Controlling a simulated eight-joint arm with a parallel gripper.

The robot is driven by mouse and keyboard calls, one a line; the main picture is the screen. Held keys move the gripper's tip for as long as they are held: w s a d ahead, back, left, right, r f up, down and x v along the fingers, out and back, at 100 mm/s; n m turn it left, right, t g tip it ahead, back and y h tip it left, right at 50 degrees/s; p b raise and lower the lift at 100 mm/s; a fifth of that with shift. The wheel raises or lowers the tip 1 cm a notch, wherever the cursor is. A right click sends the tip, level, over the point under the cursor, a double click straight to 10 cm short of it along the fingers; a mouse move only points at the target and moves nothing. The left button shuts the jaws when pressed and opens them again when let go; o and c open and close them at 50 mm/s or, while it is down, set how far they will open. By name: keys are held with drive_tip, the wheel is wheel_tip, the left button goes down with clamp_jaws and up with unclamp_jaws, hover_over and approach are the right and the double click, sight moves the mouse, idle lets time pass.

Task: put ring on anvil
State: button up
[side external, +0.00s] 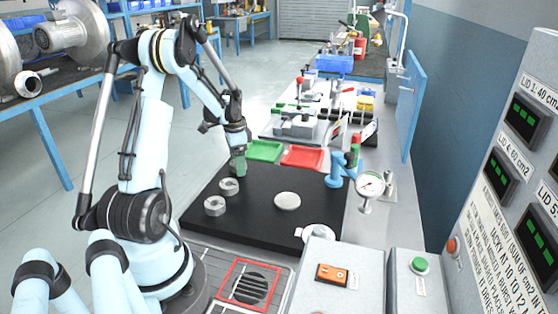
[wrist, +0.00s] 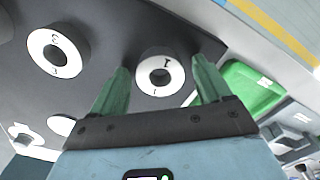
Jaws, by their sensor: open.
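Two thick pale-grey rings lie on the black mat (side external: 262,228). The far ring (side external: 229,187) is just below my gripper (side external: 238,170); the near ring (side external: 214,206) is closer to the camera. In the wrist view, one ring (wrist: 143,78) marked "I" appears between the spread green fingers of my gripper (wrist: 163,68); nothing shows as gripped. The other ring (wrist: 35,52), marked "C", lies to the left. A flat pale disc (side external: 287,201) sits on the mat to the right; it also shows in the wrist view (wrist: 62,125). I cannot tell whether this is the anvil.
A green tray (side external: 264,151) and a red tray (side external: 303,157) sit behind the mat. A blue fixture (side external: 336,175) and a dial gauge (side external: 370,185) stand at the mat's right. Control boxes are in front.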

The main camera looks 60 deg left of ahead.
drive_tip(key=c, duration=1.4)
drive_tip(key=shift+r, duration=0.1)
